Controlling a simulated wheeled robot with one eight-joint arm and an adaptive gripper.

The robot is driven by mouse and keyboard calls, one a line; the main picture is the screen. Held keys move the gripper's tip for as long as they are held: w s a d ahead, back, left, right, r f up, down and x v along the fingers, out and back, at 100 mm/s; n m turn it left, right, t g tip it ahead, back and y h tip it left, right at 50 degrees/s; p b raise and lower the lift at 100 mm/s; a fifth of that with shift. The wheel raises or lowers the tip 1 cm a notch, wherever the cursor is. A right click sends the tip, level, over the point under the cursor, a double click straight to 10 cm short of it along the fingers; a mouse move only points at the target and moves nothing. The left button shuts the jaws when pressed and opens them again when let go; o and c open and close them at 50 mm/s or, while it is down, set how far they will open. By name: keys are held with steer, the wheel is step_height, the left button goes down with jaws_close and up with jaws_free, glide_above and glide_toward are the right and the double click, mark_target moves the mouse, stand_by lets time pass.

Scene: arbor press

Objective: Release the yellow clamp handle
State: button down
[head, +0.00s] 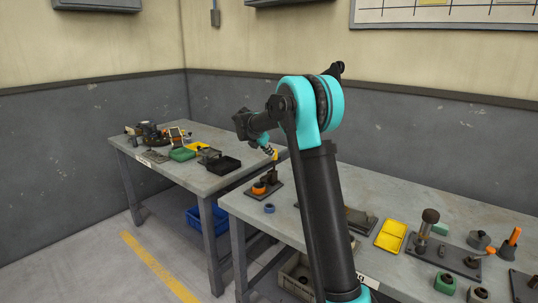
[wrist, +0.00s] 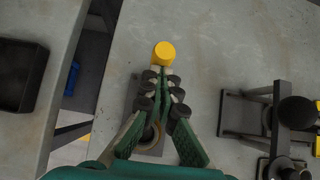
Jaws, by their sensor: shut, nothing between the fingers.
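The yellow clamp handle (wrist: 164,54) shows in the wrist view as a round yellow knob just beyond my fingertips. In the head view the handle (head: 275,155) stands upright over a dark clamp fixture on the near table. My gripper (wrist: 168,78) is shut and empty, its fingertips close to the knob's near side. I cannot tell whether they touch it. In the head view my gripper (head: 268,150) is small and close beside the handle. The fixture's grey base (wrist: 134,98) is partly hidden under my fingers.
An orange part (head: 259,188) sits on the clamp plate, with a blue ring (head: 269,208) in front. A black tray (wrist: 22,62) lies left, across a gap between tables. A dark fixture (wrist: 250,112) stands right. A yellow tray (head: 391,236) is farther right.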

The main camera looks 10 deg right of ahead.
steer(key=w+d+f+g+y, duration=0.2)
steer(key=w+d+g+y, duration=0.2)
steer(key=w+d, duration=0.4)
steer(key=shift+f+g+y, duration=0.25)
steer(key=shift+g+y, duration=0.15)
stand_by(0.5)
stand_by(0.4)
